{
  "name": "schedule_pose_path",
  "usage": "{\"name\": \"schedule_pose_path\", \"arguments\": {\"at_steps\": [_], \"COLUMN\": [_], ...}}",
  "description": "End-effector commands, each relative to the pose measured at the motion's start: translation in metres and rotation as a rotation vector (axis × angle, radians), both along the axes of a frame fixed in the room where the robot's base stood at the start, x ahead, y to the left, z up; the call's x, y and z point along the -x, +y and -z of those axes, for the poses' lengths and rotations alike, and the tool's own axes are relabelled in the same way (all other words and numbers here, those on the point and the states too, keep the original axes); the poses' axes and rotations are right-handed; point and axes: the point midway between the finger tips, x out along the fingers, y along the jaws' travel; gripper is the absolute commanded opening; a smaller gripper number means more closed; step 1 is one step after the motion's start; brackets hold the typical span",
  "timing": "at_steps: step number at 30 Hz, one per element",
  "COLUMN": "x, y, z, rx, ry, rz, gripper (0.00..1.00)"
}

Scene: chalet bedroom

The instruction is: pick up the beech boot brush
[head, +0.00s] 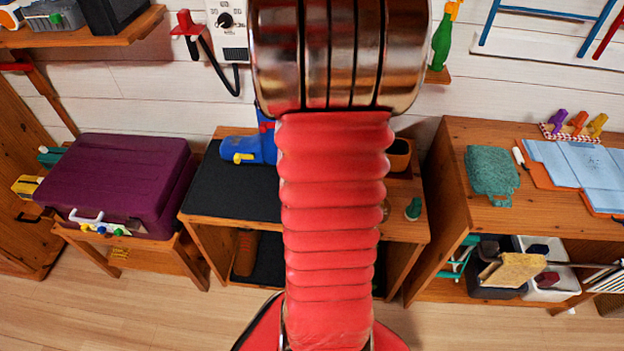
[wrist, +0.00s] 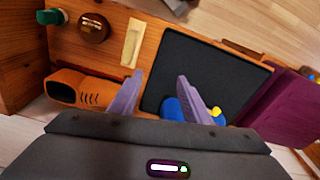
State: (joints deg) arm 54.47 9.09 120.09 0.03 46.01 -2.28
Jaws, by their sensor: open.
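A pale wooden block (wrist: 131,43), which looks like the beech boot brush, lies on the wooden bench top (wrist: 75,53) in the wrist view, beside the black mat. In the head view my red arm hides that part of the bench. My gripper (wrist: 160,77) is open, with its two purple-grey fingers apart and nothing between them. In the picture the block lies beyond the fingertips, slightly left of the gap. How high the fingers are above the bench I cannot tell.
A round brown tin (wrist: 93,27) and a green item (wrist: 51,17) stand left of the block. The black mat (wrist: 203,70) is mostly bare. A purple suitcase (head: 120,180) stands left.

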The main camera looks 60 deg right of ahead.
Motion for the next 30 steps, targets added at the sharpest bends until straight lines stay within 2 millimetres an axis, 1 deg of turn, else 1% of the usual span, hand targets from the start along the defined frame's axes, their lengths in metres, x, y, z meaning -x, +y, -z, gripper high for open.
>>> {"name": "schedule_pose_path", "arguments": {"at_steps": [1, 3, 6, 9, 13, 23, 26, 30], "x": [0.014, 0.029, 0.048, 0.061, 0.068, 0.067, 0.067, 0.068], "y": [-0.015, -0.032, -0.051, -0.062, -0.067, -0.066, -0.066, -0.065], "z": [0.013, 0.027, 0.044, 0.055, 0.060, 0.061, 0.068, 0.086], "rx": [-0.017, -0.035, -0.055, -0.067, -0.073, -0.073, -0.074, -0.077], "ry": [0.012, 0.023, 0.034, 0.040, 0.042, 0.043, 0.044, 0.045], "rz": [0.042, 0.088, 0.141, 0.174, 0.190, 0.189, 0.189, 0.189], "gripper": [0.44, 0.44, 0.44, 0.44, 0.44, 0.44, 0.44, 0.44]}}
